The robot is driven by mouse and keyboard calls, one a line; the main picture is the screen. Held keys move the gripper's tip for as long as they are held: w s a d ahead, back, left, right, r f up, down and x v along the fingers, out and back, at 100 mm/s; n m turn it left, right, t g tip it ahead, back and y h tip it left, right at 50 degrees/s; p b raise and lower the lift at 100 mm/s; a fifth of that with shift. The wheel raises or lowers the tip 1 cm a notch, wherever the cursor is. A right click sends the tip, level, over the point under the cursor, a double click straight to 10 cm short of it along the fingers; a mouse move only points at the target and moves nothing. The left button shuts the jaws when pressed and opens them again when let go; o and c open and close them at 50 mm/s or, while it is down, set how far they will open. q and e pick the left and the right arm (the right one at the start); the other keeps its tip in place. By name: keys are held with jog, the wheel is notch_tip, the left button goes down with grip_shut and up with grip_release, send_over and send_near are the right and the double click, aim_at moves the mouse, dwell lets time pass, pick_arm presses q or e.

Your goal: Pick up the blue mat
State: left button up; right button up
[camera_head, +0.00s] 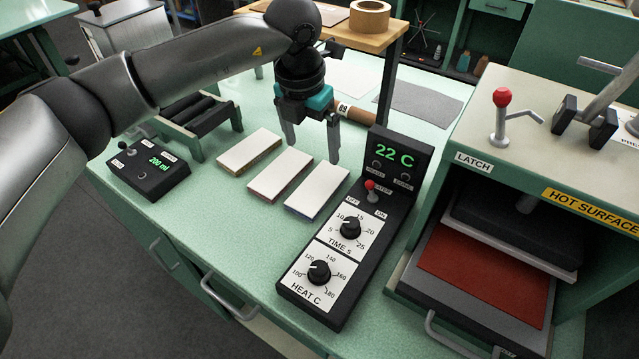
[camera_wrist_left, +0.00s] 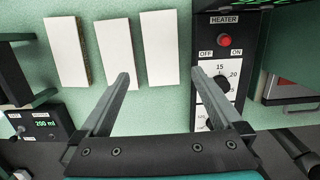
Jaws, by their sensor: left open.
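Three flat mats with white tops lie side by side on the green worktop. The mat nearest the control panel shows a thin blue edge; this is the blue mat (camera_head: 317,191). In the left wrist view the blue mat (camera_wrist_left: 158,48) is the rightmost white one. The middle mat (camera_head: 280,175) has a reddish edge and the far-left mat (camera_head: 249,152) a tan edge. My left gripper (camera_head: 312,155) is open and empty, pointing down above the far end of the blue mat. In the left wrist view its fingers (camera_wrist_left: 172,78) are spread wide. My right gripper is out of view.
A black heater control panel (camera_head: 350,229) stands close right of the blue mat. A dispenser box (camera_head: 148,170) and a black roller rack (camera_head: 196,117) sit left. A hot press holding a red sheet (camera_head: 470,264) is at right. A brown roll (camera_head: 355,113) lies behind.

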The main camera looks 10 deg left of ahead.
pick_arm(q)
send_over(318, 187)
jog(key=f, duration=0.5)
jog(key=shift+s+a+f, duration=0.25)
jog(key=shift+s+a, duration=0.05)
jog(key=shift+s, duration=0.1)
jog(key=shift+w+f, duration=0.1)
jog(key=shift+f, duration=0.6)
jog(key=shift+d+f, duration=0.1)
jog(key=shift+f, duration=0.25)
jog(key=f, duration=0.2)
jog(key=f+b, duration=0.1)
jog(key=f, duration=0.1)
jog(key=shift+w+d+f, duration=0.1)
jog(key=shift+w+d, duration=0.05)
jog(key=shift+w, duration=0.1)
jog(key=c, duration=1.1)
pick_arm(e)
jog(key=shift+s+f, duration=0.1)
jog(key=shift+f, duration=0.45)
